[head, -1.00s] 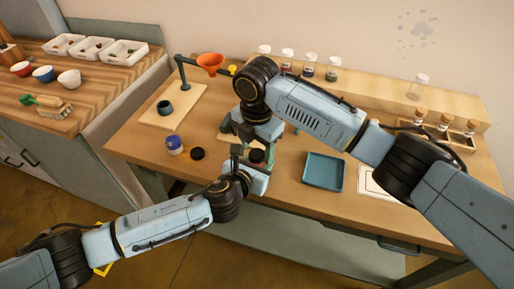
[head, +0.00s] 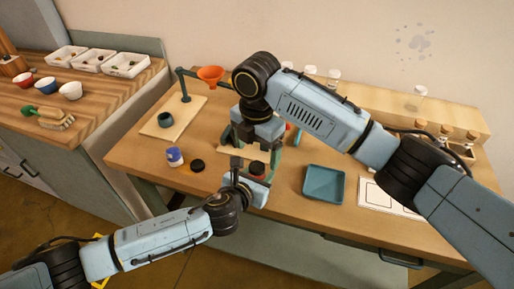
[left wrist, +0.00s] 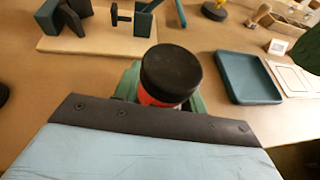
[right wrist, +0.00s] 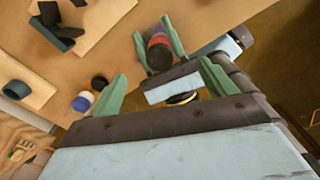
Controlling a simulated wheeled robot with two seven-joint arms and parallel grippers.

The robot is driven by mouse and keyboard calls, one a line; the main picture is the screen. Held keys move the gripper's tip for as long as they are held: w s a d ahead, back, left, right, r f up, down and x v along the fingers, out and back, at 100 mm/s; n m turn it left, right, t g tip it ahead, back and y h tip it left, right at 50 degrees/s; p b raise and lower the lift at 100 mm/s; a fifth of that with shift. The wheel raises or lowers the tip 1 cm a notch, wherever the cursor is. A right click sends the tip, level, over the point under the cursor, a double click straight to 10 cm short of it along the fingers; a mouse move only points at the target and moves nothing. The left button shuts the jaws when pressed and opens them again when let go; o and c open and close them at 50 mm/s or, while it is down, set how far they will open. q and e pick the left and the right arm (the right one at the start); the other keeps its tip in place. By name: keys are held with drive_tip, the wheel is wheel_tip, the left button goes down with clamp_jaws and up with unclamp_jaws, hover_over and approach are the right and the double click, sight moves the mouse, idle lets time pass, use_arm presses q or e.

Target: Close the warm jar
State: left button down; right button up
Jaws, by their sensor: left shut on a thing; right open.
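The warm jar (left wrist: 150,98) has a red-orange body and a black lid (left wrist: 170,68) seated on its top. My left gripper (head: 257,178) is shut around the jar, its green fingers on either side, near the table's front edge. The jar also shows in the right wrist view (right wrist: 159,52), between the left fingers. My right gripper (right wrist: 162,72) is open and empty, with its fingers spread. In the head view it is above and behind the jar, its fingertips partly hidden.
A blue-and-white jar (head: 174,157) and a loose black lid (head: 198,165) lie on the table left of the held jar. A teal tray (head: 324,184) is to the right. A wooden board with a funnel stand (head: 210,73) is at back left.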

wheel_tip(320, 180, up, 12)
idle(0.5)
use_arm(q)
drive_tip(key=c, duration=0.7)
unclamp_jaws()
drive_tip(key=p+v, duration=0.2)
drive_tip(key=v, duration=1.1)
drive_tip(key=shift+s+a, duration=0.15)
use_arm(e)
wheel_tip(320, 180, up, 2)
drive_tip(key=shift+r, duration=0.2)
